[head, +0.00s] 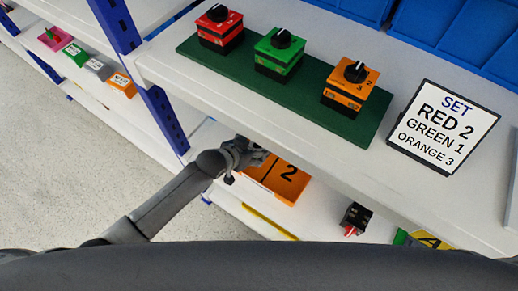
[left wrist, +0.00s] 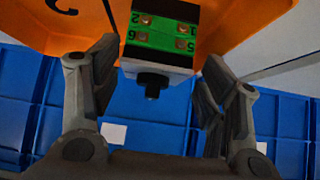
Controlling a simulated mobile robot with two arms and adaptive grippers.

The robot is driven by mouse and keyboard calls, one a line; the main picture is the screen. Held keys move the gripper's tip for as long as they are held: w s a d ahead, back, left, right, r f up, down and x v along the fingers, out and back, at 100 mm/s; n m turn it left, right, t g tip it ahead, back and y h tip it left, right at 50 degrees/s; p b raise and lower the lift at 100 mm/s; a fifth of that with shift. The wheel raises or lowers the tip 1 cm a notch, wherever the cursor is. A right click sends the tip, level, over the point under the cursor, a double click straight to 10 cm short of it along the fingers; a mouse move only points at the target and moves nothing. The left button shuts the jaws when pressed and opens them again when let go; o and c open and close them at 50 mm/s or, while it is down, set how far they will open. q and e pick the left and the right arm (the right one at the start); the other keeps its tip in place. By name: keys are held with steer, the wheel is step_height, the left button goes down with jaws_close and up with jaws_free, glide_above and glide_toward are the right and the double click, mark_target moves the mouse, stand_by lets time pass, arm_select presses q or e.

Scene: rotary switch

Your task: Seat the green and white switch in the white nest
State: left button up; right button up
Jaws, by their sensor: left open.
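In the left wrist view, a green switch block (left wrist: 160,42) with a pale band, numbered terminals and a black stub shows in front of an orange panel (left wrist: 230,28). My left gripper (left wrist: 160,62) is open, with one finger on each side of the block in the picture. I cannot tell whether either finger touches it. In the head view my left gripper (head: 245,156) is at the lower shelf, beside an orange box marked 2 (head: 283,180); the block is hidden there. I cannot make out a white nest. My right gripper is not in view.
Red (head: 219,26), green (head: 279,50) and orange (head: 349,84) rotary switches stand on a green board (head: 310,107) on the upper shelf (head: 200,90), which overhangs the lower one. A sign (head: 443,127) stands right. A black and red part (head: 354,218) lies below.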

mark_target(259, 149)
arm_select(q)
steer(key=shift+s+b+x, duration=0.25)
steer(key=shift+b+x, duration=0.2)
steer(key=shift+x, duration=2.1)
steer(key=shift+f, duration=0.2)
steer(key=c, duration=0.9)
steer(key=shift+r, duration=0.1)
